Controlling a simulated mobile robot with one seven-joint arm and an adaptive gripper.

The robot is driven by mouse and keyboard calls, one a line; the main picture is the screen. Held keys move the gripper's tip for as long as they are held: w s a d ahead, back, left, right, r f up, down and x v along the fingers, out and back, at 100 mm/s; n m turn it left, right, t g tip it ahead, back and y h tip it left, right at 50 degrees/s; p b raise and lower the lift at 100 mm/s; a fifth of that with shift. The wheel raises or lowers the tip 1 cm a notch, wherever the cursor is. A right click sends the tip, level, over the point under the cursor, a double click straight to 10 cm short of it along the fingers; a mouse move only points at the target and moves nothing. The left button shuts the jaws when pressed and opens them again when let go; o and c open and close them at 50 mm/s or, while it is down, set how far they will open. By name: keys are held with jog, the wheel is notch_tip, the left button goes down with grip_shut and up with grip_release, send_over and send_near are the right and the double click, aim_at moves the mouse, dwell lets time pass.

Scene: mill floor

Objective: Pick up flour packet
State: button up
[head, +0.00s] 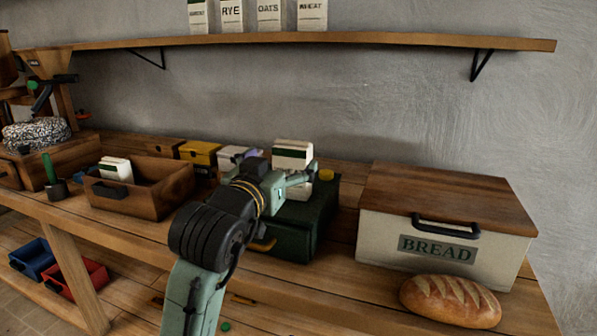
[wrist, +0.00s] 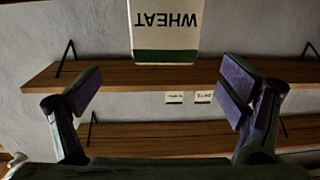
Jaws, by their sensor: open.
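A white flour packet with a dark green band (head: 293,153) stands upright behind my gripper in the head view, at the dark green box (head: 318,215); its lower part is hidden by my gripper. In the wrist view, which is upside down, a packet marked WHEAT (wrist: 165,22) shows at the top centre, with part of it cut off by the frame edge. My gripper (head: 300,179) is open, with its fingers wide apart at left and right in the wrist view (wrist: 160,92). Nothing is between the fingertips; the packet appears beyond them.
A bread box (head: 385,232) and a loaf (head: 450,301) are to the right. A wooden tray (head: 140,200) and a yellow box (head: 200,153) are to the left. A wall shelf (head: 300,41) holds several packets, including RYE (head: 231,14) and OATS (head: 268,14).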

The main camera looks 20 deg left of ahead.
aim_at(288, 154)
jog(key=w, duration=0.2)
jog(key=w+p, duration=0.1)
jog(key=w, duration=0.2)
jog(key=w+p, duration=0.1)
jog(key=w, duration=0.1)
jog(key=shift+w+a+f, duration=0.1)
jog(key=shift+w+a, duration=0.05)
jog(key=shift+a, duration=0.2)
jog(key=shift+w+f, duration=0.15)
jog(key=shift+w, duration=0.35)
jog(key=shift+c, duration=0.6)
jog(key=c, duration=1.5)
